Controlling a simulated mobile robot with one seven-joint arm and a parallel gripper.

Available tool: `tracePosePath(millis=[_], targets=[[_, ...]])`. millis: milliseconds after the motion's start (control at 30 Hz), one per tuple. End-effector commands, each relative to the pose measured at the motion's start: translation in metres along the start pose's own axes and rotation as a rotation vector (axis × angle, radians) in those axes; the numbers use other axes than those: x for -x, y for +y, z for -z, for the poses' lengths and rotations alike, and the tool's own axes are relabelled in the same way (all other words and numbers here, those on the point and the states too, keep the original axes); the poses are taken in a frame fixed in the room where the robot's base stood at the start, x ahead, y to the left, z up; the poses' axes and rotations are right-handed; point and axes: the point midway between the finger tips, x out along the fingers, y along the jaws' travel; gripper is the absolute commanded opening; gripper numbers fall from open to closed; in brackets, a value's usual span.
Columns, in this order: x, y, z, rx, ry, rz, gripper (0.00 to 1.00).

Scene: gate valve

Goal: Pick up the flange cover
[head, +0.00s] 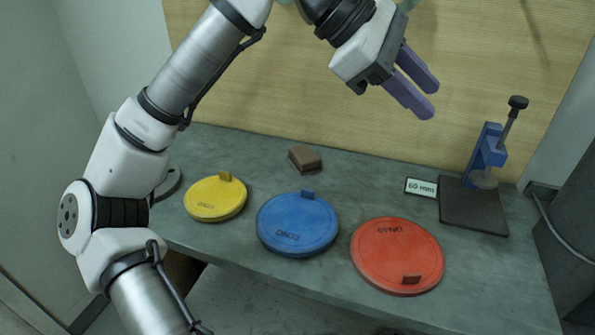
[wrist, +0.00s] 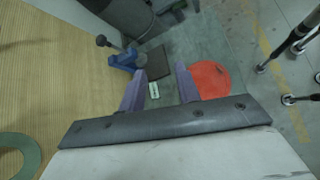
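Three round flange covers with small tabs lie on the grey table (head: 355,182): a small yellow cover (head: 214,199) at the left, a blue cover (head: 297,224) in the middle, and a larger red cover (head: 397,255) at the right. I cannot tell which one the task means. My gripper (head: 430,100) has purple fingers and is raised above the back of the table, apart from every cover. In the wrist view the fingers (wrist: 161,82) are spread with nothing between them, and the red cover (wrist: 211,79) shows beyond the right finger, partly hidden.
A blue clamp stand (head: 487,152) with a black knob rises from a dark plate (head: 472,206) at the right. A "60 mm" label (head: 421,188) lies beside it. A brown block (head: 305,158) sits behind the covers. A dark grey cylinder (head: 572,245) stands at the far right.

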Motion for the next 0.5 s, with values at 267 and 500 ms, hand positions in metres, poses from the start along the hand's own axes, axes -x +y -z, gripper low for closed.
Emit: tracePosePath(millis=[267, 500], targets=[[0.019, 0.007, 0.139, 0.123, 0.671, 0.212, 0.33], [0.044, -0.002, 0.173, 0.191, 0.849, 0.299, 0.33]])
